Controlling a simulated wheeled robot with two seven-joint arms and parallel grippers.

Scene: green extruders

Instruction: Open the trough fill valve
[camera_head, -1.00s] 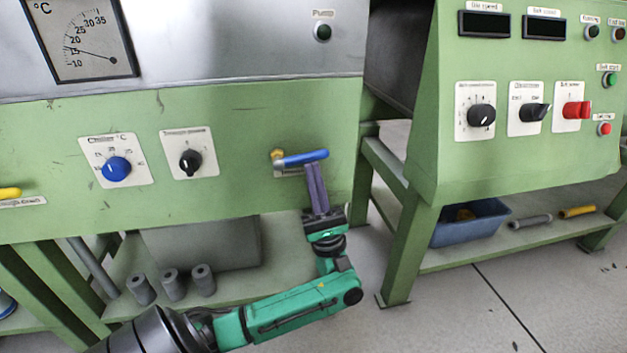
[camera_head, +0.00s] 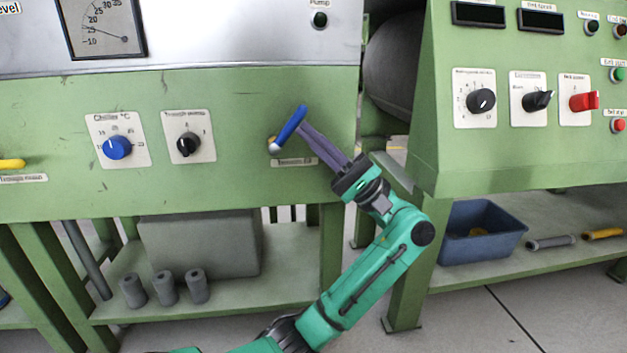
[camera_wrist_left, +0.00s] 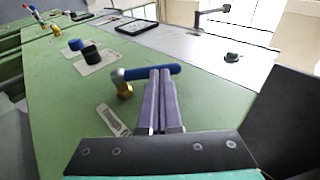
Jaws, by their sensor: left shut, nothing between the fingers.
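The trough fill valve has a blue lever handle (camera_head: 288,128) on a brass stem on the green front panel (camera_head: 230,185). In the head view the lever now slants up and to the right from its pivot. The valve's blue lever also shows in the left wrist view (camera_wrist_left: 150,72), with its brass body (camera_wrist_left: 124,89) below the left end. My left gripper (camera_head: 302,128) is shut with its fingers together and nothing between them. Its fingertips are at the lever's side, seemingly touching it. My right gripper is not in view.
A blue chiller knob (camera_head: 117,147) and a black knob (camera_head: 187,144) sit left of the valve. A yellow handle (camera_head: 11,164) is at the far left. The right cabinet (camera_head: 500,155) stands close beside my left arm. A blue bin (camera_head: 482,232) is on its lower shelf.

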